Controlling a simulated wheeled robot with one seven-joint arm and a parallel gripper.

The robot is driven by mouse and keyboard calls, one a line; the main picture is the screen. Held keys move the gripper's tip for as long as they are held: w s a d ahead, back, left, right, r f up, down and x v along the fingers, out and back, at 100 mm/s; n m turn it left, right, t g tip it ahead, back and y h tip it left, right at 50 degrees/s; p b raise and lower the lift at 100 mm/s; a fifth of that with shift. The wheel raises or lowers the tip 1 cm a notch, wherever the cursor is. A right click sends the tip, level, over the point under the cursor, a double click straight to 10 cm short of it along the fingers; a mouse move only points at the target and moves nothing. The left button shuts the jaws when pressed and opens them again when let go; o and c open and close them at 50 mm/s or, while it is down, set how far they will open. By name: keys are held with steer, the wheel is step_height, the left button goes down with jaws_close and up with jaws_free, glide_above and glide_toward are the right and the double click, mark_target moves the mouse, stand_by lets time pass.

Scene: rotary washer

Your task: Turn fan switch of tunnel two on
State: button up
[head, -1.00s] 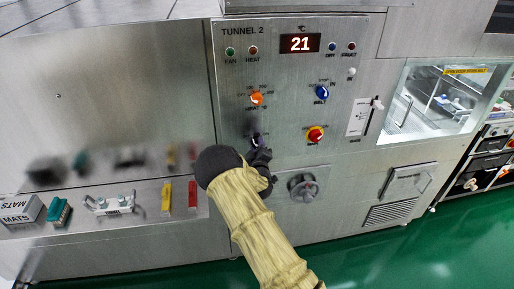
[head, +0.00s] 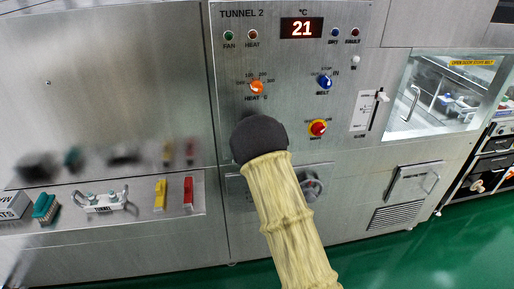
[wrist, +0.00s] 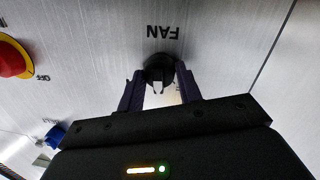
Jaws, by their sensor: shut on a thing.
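The fan switch (wrist: 160,66) of tunnel two is a dark round knob on the steel panel, seen in the wrist view beside the upside-down FAN label. My gripper (wrist: 160,82) has its two dark fingers on either side of this knob and is shut on it. The knob's pointer mark is not clear, so its setting cannot be told. In the head view, my arm and its dark wrist cover both the switch and my fingers. The Tunnel 2 panel (head: 290,80) shows a green FAN lamp (head: 229,35) at its upper left.
Above my wrist are an orange heat knob (head: 257,87) and a blue belt knob (head: 324,82). A red and yellow switch (head: 317,128) is to the right; it also shows in the wrist view (wrist: 14,58). A ledge (head: 85,222) with several small items lies left.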

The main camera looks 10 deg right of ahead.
steer(key=shift+d+m+g+y+b, duration=0.15)
steer(key=shift+m+y+b, duration=0.3)
steer(key=shift+m+b, duration=1.95)
steer(key=shift+m+g+y+b, duration=0.15)
steer(key=shift+m+y+b, duration=0.3)
steer(key=shift+m+b, duration=1.9)
steer(key=o, duration=1)
steer(key=shift+s, duration=0.15)
